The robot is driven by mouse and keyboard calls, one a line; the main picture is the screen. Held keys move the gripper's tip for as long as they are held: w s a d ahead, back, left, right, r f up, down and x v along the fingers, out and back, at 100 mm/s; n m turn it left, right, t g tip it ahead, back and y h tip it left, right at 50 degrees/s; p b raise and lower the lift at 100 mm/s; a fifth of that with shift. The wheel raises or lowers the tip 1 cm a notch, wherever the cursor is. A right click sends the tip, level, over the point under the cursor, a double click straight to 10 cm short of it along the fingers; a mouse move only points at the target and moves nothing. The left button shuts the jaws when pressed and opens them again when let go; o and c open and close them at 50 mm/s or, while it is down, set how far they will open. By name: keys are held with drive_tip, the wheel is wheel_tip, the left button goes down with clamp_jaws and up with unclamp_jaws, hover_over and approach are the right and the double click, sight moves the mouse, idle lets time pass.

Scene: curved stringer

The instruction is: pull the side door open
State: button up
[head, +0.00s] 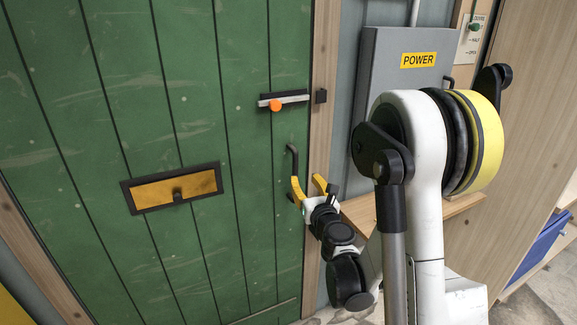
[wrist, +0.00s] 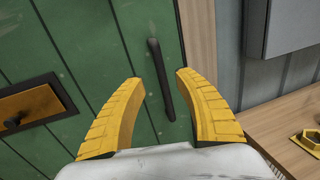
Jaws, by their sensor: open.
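The green plank side door (head: 215,70) fills the left of the head view and looks closed in its wooden frame. Its black bar handle (head: 291,160) is upright near the door's right edge. In the wrist view, the handle (wrist: 160,80) appears between and beyond my yellow fingertips. My gripper (head: 308,184) is open and empty, its fingers pointing at the door beside the handle. I cannot tell how far the tips are from the handle. A slide bolt (head: 292,99) with an orange knob (head: 275,105) sits above the handle; a small gap shows between its bar and the dark catch (head: 321,96).
A yellow letter plate (head: 175,189) is on the door, left of the handle. A grey POWER box (head: 385,75) hangs right of the door frame (head: 323,80). A wooden shelf (wrist: 270,130) holding a yellow hex-shaped part (wrist: 307,143) juts out right of my gripper.

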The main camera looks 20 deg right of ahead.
sight(296, 166)
drive_tip(key=shift+n, duration=0.3)
drive_tip(key=w, duration=0.3)
drive_tip(key=w+d+b, duration=0.1)
drive_tip(key=w, duration=0.3)
drive_tip(key=w+b, duration=0.1)
drive_tip(key=w, duration=0.2)
drive_tip(key=shift+w+d+f, duration=0.25)
drive_tip(key=shift+w+d, duration=0.05)
drive_tip(key=shift+w, duration=0.05)
clamp_jaws()
